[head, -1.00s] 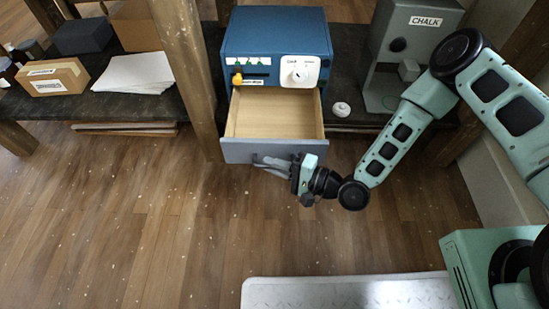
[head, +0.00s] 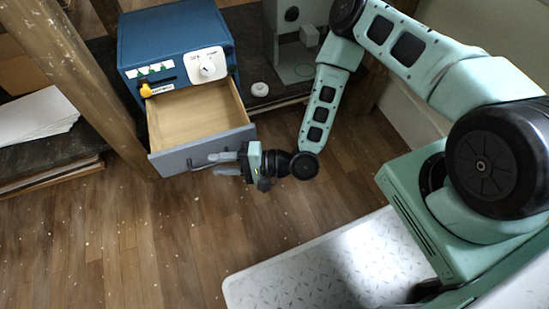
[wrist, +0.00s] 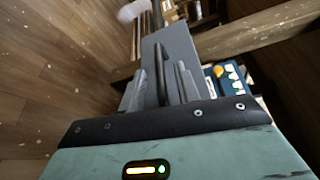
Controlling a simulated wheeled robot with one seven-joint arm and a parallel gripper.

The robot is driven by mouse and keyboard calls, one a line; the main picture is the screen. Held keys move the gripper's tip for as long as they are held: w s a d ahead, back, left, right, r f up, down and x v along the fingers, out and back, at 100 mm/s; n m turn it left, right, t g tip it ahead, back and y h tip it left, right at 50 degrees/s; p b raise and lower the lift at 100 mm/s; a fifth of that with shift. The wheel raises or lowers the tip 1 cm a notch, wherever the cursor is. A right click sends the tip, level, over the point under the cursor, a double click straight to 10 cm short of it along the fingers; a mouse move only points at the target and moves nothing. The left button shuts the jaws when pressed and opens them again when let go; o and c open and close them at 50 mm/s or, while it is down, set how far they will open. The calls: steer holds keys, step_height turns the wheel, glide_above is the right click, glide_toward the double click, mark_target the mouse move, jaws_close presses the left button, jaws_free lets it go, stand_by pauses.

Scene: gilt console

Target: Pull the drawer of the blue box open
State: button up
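The blue box (head: 165,32) stands on a dark shelf in the head view, with a white dial panel, a yellow knob and green-marked switches on its front. Its drawer (head: 205,147) is pulled well out below them, with a grey front and a bare wooden inside. My gripper (head: 224,163) is at the drawer front, beside the handle (head: 199,164). In the wrist view the dark handle bar (wrist: 160,75) stands between my two grey fingers, with gaps on both sides. My gripper is open and holds nothing.
A wooden post (head: 85,85) stands left of the box. White paper (head: 38,115) lies on the shelf further left. A small white round object (head: 260,89) and a grey dispenser (head: 290,40) stand to the right. The wooden floor before the drawer is clear.

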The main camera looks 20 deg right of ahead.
steer(key=p+v, duration=0.3)
steer(key=v, duration=1.1)
steer(key=shift+d, duration=0.35)
steer(key=shift+s, duration=0.1)
